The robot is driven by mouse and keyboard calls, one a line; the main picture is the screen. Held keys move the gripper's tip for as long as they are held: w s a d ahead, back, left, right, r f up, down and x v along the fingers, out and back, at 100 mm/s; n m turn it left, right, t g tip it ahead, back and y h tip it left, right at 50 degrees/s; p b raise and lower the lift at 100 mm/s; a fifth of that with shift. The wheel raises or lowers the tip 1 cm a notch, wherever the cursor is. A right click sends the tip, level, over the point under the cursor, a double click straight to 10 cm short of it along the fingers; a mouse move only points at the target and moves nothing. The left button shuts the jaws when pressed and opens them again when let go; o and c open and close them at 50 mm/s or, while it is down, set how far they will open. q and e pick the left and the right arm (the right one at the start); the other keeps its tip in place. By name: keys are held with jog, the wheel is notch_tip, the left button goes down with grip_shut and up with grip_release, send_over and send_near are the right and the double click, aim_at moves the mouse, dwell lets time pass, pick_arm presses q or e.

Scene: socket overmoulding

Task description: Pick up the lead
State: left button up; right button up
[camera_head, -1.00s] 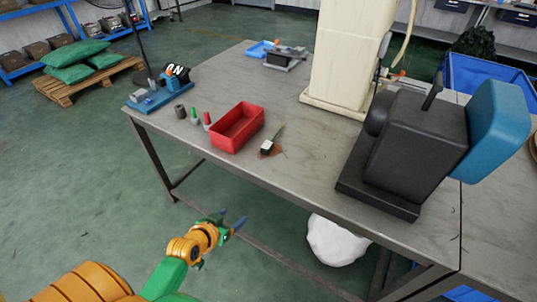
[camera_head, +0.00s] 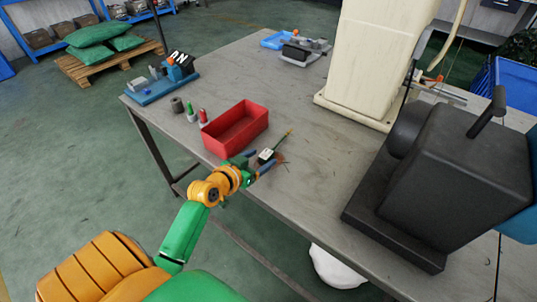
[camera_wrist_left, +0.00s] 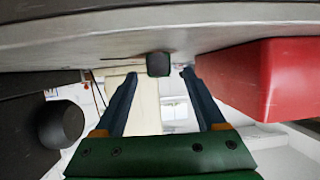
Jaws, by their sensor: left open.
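The lead (camera_head: 267,154) is a small part with a white-topped body and a thin yellowish-green end pointing away to the upper right. It lies on the grey table near its front edge, right of the red bin. My left gripper (camera_head: 259,161) is open, at the table's front edge, with its blue fingers reaching to either side of the lead's near end. In the left wrist view, a dark rounded block, seemingly the lead's near end (camera_wrist_left: 158,65), shows between the fingertips (camera_wrist_left: 158,72), with gaps on both sides. My right gripper is not in view.
The red bin (camera_head: 262,112) stands close beside the left gripper and shows large in the wrist view (camera_wrist_left: 275,82). A black machine (camera_head: 440,185) stands right on the table, a cream column (camera_head: 365,60) behind. Small green and red parts stand left of the bin.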

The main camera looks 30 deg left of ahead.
pick_arm(q)
jog(key=shift+x, duration=1.15)
jog(key=shift+s, duration=0.2)
jog(key=c, duration=0.4)
grip_shut()
